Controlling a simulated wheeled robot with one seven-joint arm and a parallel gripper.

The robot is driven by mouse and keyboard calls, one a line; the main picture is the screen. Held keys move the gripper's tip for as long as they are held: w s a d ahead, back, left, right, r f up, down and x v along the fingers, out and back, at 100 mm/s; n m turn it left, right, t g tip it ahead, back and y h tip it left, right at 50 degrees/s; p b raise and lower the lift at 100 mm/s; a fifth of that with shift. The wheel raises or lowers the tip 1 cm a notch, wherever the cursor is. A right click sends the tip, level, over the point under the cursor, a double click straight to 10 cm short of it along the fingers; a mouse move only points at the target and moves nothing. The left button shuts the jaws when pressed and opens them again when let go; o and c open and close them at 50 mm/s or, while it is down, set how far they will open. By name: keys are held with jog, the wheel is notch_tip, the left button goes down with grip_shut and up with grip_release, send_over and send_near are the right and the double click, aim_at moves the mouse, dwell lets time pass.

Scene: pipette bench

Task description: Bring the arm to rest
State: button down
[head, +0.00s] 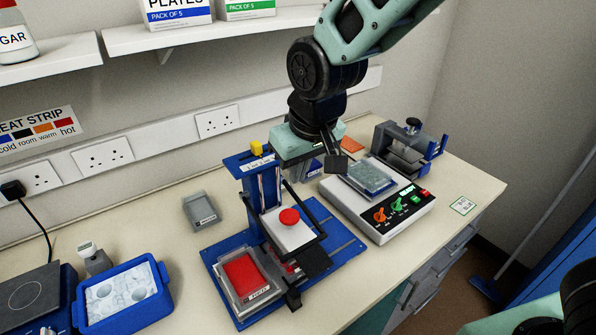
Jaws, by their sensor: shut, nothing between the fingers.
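My arm reaches down from the top right, with teal links and black joints. My gripper (336,166) hangs above the bench between a blue pipetting stand (262,185) and a white instrument (378,215). Its dark fingers are shut and empty, partly hidden by the hand.
The stand has a red knob (289,216) and a red plate (245,275) on its base. A grey box (201,211), a blue ice tray (162,272) and a hotplate (30,294) stand left. A grey-blue device (412,148) stands back right. Shelves (210,32) hang above.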

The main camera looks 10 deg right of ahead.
dwell(0.4)
jog(key=s+d+f+n+g+b, duration=0.1)
jog(key=s+f+b, duration=0.3)
jog(key=s, duration=0.6)
jog(key=s+d+f+n+g+b, duration=0.2)
jog(key=s+d+f+b, duration=0.1)
jog(key=s, duration=0.7)
jog(key=shift+s+d+f+h+b, duration=0.2)
jog(key=shift+s+f+h+b, duration=0.2)
jog(key=shift+f+b, duration=0.55)
